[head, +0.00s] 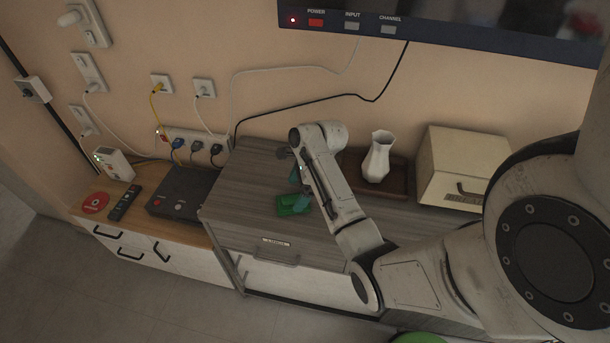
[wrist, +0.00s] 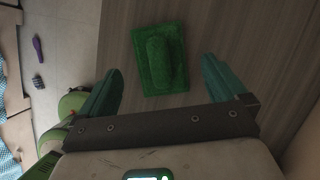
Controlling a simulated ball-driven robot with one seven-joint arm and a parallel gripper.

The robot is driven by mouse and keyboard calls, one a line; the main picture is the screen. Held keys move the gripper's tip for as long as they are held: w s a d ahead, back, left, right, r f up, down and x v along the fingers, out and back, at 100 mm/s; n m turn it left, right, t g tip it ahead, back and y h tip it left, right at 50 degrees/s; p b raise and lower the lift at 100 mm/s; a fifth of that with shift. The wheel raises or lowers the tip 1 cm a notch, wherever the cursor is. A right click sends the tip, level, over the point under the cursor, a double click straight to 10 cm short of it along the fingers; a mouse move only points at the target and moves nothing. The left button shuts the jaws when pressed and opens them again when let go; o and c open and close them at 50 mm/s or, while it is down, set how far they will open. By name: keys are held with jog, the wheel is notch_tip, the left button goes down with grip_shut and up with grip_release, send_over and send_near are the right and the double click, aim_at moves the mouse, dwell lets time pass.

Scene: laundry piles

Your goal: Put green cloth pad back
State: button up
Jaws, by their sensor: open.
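The green cloth pad (wrist: 160,60) lies on the grey wooden cabinet top (wrist: 215,30). In the wrist view it is a flat green rectangle with a raised rounded middle. In the head view the pad (head: 288,205) shows near the cabinet's front edge, partly behind my gripper. My gripper (wrist: 158,82) is open, with its two teal fingers apart on either side of the pad's near end in the picture. It looks to be above the pad and holds nothing. In the head view my gripper (head: 312,192) points down at the cabinet top.
A white vase (head: 378,157) stands on a dark tray (head: 350,181) right of my arm, with a cream box (head: 464,165) beyond. A black device (head: 184,191) and a remote (head: 124,202) lie on the lower cabinet at left. Cabinet top left of the pad is clear.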

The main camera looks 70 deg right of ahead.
jog(key=v, duration=0.8)
jog(key=s+a+f+n+g, duration=0.1)
jog(key=a+f+n, duration=0.2)
jog(key=a+n, duration=0.55)
jog(key=s+a+f+n+g, duration=0.1)
jog(key=a+f+n, duration=0.2)
jog(key=a+n, duration=0.55)
jog(key=s+a+r+n+h, duration=0.1)
jog(key=s+a+n+h, duration=0.1)
jog(key=s+a+n, duration=0.6)
jog(key=a+n, duration=0.2)
jog(key=n, duration=0.2)
jog(key=shift+s+g, duration=0.3)
jog(key=shift+g, duration=0.1)
